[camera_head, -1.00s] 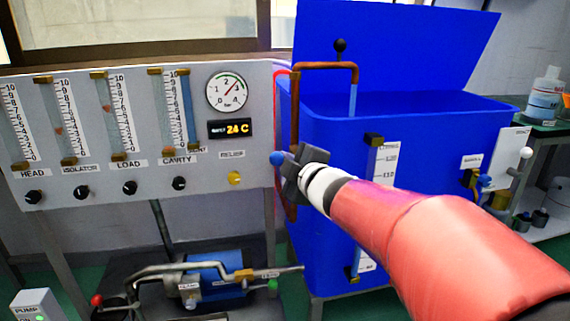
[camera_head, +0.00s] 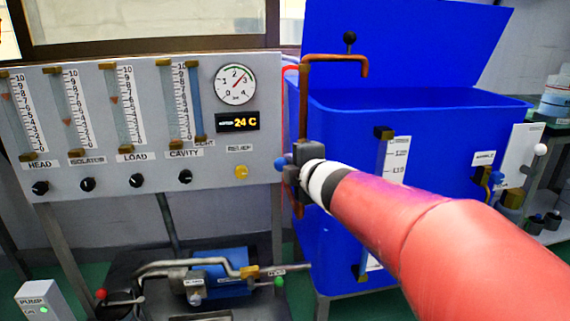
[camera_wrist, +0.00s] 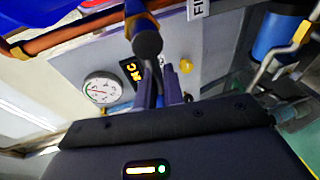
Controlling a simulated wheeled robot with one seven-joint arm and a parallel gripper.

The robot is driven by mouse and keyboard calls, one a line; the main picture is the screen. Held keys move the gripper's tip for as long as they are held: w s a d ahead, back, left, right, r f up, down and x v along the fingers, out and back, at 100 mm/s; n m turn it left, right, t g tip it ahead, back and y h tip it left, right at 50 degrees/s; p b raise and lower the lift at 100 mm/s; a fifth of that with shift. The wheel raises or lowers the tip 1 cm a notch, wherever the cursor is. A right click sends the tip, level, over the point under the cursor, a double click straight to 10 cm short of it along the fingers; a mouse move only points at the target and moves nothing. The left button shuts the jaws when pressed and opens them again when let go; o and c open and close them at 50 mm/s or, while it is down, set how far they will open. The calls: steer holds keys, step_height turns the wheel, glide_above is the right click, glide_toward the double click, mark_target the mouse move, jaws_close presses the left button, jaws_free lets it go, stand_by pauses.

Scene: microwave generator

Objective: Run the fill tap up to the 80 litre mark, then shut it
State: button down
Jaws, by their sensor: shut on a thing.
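The copper fill pipe (camera_head: 305,100) rises by the blue tank (camera_head: 440,125) and bends over its rim, with no stream at the spout (camera_head: 364,68). My gripper (camera_head: 294,170) is shut on the fill tap's handle (camera_head: 282,161), whose blue end shows just left of the jaws. In the wrist view, the jaws (camera_wrist: 160,92) reach to a dark rounded part in front of the copper pipe (camera_wrist: 75,33). The tank's level gauge (camera_head: 396,160) shows its upper marks. My arm hides its middle, so I cannot read the water level.
The panel (camera_head: 225,150) with flow tubes, a pressure dial (camera_head: 235,84) and a 24 C display (camera_head: 237,122) stands close left of the tap. A pump (camera_head: 215,275) sits below. A side valve (camera_head: 495,180) is on the tank's right.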

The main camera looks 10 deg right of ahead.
steer(key=shift+a, duration=0.4)
steer(key=c, duration=1.5)
jaws_free()
steer(key=shift+a, duration=0.1)
steer(key=shift+c, duration=0.2)
steer(key=shift+s, duration=0.1)
steer(key=p+v, duration=0.2)
steer(key=v, duration=0.5)
steer(key=shift+s+d+p, duration=0.2)
steer(key=shift+s+p, duration=0.1)
steer(key=shift+p, duration=0.05)
steer(key=shift+r, duration=0.1)
